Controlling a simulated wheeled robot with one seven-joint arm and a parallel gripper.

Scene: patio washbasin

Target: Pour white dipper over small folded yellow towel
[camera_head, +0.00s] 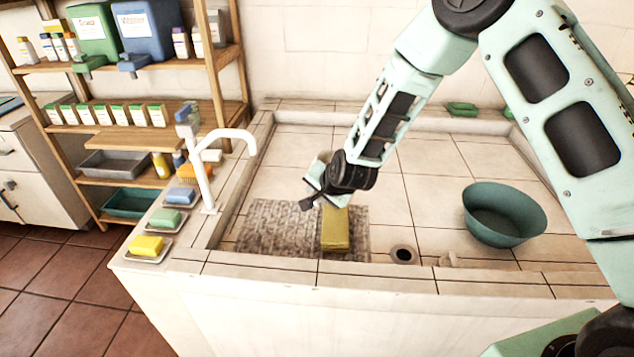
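A small folded yellow towel (335,232) lies on a grey-brown mat (268,226) on the tiled basin floor, near the front wall. My gripper (310,201) hangs just above and to the left of the towel's far end, tilted down to the left. Its fingers are small and partly hidden, so I cannot tell whether they are open or shut. A pale shape shows beside and behind my gripper; I cannot tell whether it is the white dipper or part of my gripper. No dipper is clearly visible elsewhere.
A green bowl (503,214) stands at the basin's right, past a drain hole (403,254). A white tap (205,170) rises at the left rim beside several soaps on dishes. A wooden shelf (120,138) stands behind left. Tiles behind the drain are clear.

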